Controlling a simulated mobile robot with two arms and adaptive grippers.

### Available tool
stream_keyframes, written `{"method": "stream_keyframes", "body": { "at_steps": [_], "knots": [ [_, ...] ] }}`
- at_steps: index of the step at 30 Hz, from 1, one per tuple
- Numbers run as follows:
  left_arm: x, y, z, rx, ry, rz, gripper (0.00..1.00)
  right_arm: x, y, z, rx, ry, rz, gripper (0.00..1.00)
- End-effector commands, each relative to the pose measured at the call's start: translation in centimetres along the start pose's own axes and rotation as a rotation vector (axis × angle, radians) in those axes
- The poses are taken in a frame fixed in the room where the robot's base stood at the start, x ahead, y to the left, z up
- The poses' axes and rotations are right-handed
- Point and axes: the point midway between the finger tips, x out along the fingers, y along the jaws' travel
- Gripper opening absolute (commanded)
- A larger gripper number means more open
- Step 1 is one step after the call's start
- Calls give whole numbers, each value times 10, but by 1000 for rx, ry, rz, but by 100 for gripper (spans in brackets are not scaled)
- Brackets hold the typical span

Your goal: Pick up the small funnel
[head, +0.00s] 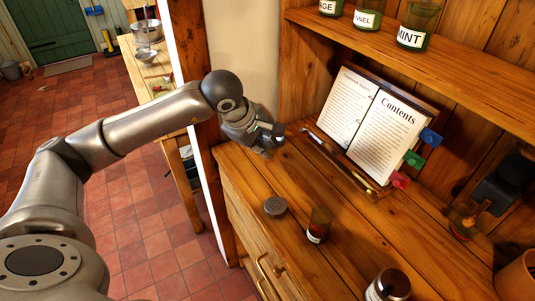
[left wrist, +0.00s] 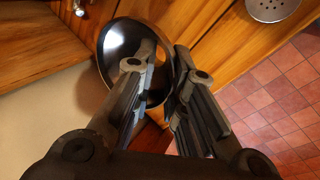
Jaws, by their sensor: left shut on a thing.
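The small funnel (left wrist: 113,42) is a shiny dark metal cone with a wide round rim. In the left wrist view its wide mouth faces the camera, and the gripper fingers partly cover it. My left gripper (left wrist: 160,80) is shut on the funnel at its rim, with one finger across the mouth and the other outside the wall. In the head view my left gripper (head: 272,140) is at the far left end of the wooden counter; the funnel is mostly hidden there. I cannot tell whether the funnel touches the counter. My right gripper is not in view.
A perforated round lid (head: 275,206), a small labelled jar (head: 319,225) and a dark-topped jar (head: 389,285) stand on the counter (head: 345,205). An open book (head: 374,123) leans at the back. A shelf with jars (head: 415,25) is above. A post borders the left end.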

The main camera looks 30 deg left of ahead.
Motion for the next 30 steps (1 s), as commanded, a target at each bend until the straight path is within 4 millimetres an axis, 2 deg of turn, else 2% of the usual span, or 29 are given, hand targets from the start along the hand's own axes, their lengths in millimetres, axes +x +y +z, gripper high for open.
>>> {"method": "stream_keyframes", "body": {
  "at_steps": [3, 9, 15, 21, 30],
  "knots": [
    [-32, -8, 0, 2, 4, 6, 0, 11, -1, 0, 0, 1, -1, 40],
    [-66, -36, 2, 1, 5, 3, 0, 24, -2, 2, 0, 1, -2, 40],
    [-93, -56, 3, 0, 3, 2, 0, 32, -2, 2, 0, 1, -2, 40],
    [-106, -65, 5, 0, 1, 1, 0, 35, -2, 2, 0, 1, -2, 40],
    [-110, -66, 5, -1, 1, 1, 0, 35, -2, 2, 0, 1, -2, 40]
  ]
}}
